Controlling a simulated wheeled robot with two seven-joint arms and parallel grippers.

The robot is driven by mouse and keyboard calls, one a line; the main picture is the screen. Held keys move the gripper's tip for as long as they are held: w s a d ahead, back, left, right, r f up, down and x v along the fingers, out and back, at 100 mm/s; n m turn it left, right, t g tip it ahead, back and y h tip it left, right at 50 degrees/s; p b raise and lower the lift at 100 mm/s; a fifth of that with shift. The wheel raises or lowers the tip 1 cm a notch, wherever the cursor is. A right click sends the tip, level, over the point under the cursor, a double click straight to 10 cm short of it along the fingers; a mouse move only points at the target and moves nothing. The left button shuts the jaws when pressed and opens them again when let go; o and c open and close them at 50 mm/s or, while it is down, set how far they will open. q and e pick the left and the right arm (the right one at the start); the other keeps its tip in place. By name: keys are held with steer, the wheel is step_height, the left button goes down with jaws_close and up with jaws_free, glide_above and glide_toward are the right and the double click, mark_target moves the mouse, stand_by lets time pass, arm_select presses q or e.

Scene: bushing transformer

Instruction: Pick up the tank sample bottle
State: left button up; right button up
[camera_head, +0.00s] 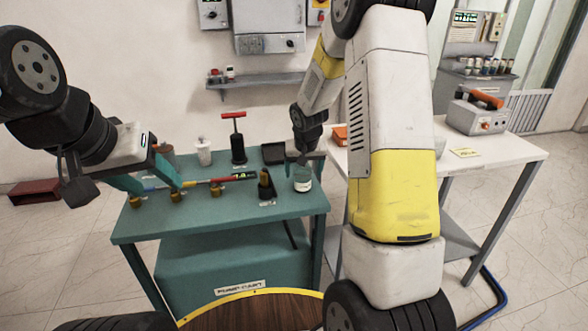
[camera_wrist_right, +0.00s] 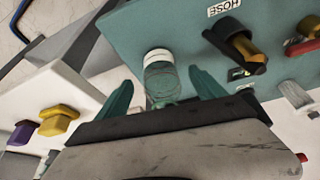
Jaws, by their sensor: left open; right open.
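The tank sample bottle (camera_head: 303,184), greenish glass with a white band, stands at the right edge of the teal cart. In the right wrist view the bottle (camera_wrist_right: 160,78) shows between the two spread teal fingers of my right gripper (camera_wrist_right: 160,92). In the head view that gripper (camera_head: 305,159) is just above the bottle, its fingers hardly visible. I cannot tell whether the fingers touch the glass. My left gripper (camera_head: 155,184) is open over the cart's left part, near a red and yellow rod (camera_head: 205,182).
The teal cart (camera_head: 230,208) also holds brass fittings (camera_head: 176,195), a black-and-brass hose fitting (camera_head: 266,186), a red-handled pump (camera_head: 238,150) and a white cup (camera_head: 204,153). A white table (camera_head: 470,165) with a grey instrument (camera_head: 474,118) stands to the right.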

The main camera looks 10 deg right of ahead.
mark_target(303, 174)
steer(key=x, duration=0.2)
steer(key=w+x, duration=0.1)
steer(key=x, duration=0.1)
steer(key=shift+c, duration=0.2)
steer(key=c, duration=1.5)
